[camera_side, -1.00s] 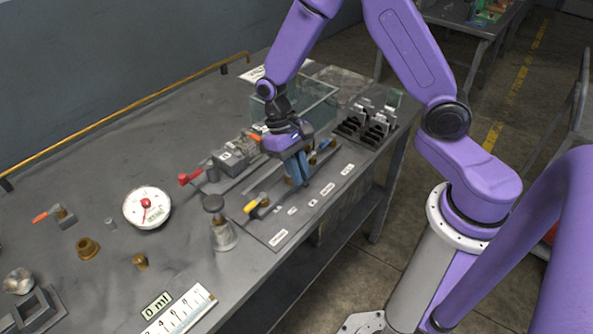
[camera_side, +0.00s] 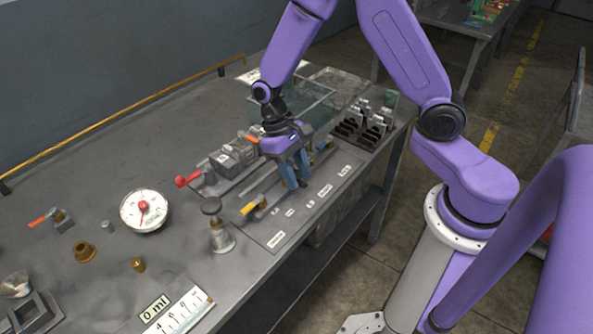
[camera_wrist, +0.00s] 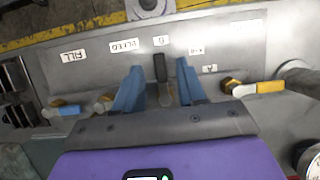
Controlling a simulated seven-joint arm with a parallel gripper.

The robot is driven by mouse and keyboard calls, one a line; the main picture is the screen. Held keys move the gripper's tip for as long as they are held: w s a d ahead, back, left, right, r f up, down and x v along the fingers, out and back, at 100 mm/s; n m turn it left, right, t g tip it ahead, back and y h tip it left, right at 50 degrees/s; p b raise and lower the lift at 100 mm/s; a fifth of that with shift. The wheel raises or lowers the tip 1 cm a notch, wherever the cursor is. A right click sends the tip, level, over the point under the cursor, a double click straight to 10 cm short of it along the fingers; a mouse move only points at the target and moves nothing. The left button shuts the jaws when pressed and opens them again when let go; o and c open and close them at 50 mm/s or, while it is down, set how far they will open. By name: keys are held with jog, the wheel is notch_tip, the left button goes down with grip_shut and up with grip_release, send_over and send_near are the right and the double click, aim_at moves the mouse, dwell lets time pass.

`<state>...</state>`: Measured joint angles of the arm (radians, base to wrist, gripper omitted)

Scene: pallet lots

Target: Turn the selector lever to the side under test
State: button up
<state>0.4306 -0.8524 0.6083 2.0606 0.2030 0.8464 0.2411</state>
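The selector lever (camera_wrist: 160,68) has a black handle and a metal stem in the wrist view. Its handle points up the picture, at the plate marked B (camera_wrist: 161,41). A plate marked A (camera_wrist: 210,69) lies to the right of it. My gripper (camera_wrist: 158,85) has blue fingers, one on each side of the lever. Gaps show between the fingers and the handle, so the gripper looks open.
A yellow-handled valve (camera_wrist: 258,88) is at the right and a blue-handled one (camera_wrist: 65,109) at the left. A gauge (camera_side: 143,210) and a capped metal post (camera_side: 220,238) stand left of the panel. A glass tank (camera_side: 310,100) stands behind my gripper.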

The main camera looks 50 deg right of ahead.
jog(key=v, duration=1.7)
jog(key=shift+r, duration=0.15)
jog(key=shift+w, duration=0.1)
jog(key=s+d+f+n+t, duration=0.1)
jog(key=s+n, duration=0.5)
jog(key=s, duration=0.6)
jog(key=s+d+f+n+t, duration=0.1)
jog(key=s+n+t, duration=0.2)
jog(key=s, duration=1)
jog(key=n, duration=0.3)
jog(key=shift+s+d+f+t, duration=0.2)
jog(key=shift+d+t, duration=0.1)
jog(key=shift+d, duration=0.05)
